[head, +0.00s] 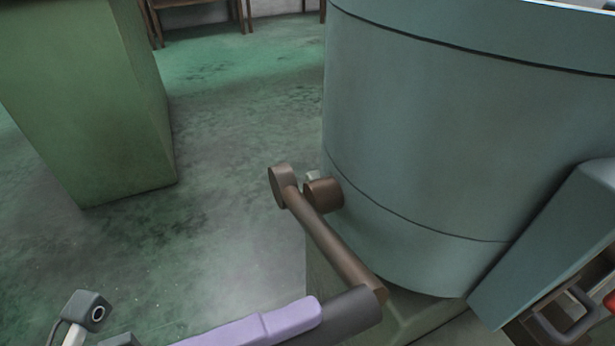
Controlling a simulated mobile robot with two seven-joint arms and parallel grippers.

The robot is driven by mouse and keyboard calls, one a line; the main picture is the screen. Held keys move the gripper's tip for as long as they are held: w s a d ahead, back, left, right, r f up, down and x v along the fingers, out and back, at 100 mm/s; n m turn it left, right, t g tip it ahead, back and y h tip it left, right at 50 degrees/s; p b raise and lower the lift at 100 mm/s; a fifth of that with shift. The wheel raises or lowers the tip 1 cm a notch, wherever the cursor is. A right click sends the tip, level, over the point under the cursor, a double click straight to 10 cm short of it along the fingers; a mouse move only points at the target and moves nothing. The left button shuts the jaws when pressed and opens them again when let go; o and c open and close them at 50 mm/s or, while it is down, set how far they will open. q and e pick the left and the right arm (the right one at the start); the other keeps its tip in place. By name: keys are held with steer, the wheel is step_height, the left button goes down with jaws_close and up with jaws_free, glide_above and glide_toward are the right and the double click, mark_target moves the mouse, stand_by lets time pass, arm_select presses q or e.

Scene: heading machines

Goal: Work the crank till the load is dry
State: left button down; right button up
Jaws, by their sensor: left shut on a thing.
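The crank (333,245) is a brown bar on a round hub at the lower left side of a large blue-grey drum (430,140). The bar slopes down to the right from the hub. At its low end a dark grey cylindrical handle (350,314) points to the lower left. My left gripper (308,314), with a lilac finger, comes in from the bottom edge and is shut on the handle. Its other finger is hidden or out of frame. The inside of the drum and the load are not in view. My right gripper does not show.
A green block-like cabinet (90,100) stands at the left. Green stained floor (225,130) lies clear between it and the drum. A blue-grey housing (545,250) juts from the drum at the lower right. Wooden legs (200,20) stand by the back wall.

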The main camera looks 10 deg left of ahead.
arm_select(q)
steer(key=shift+f, duration=0.3)
steer(key=c, duration=0.5)
jaws_free()
steer(key=shift+s, duration=0.1)
steer(key=v, duration=1)
steer(key=shift+p, duration=0.35)
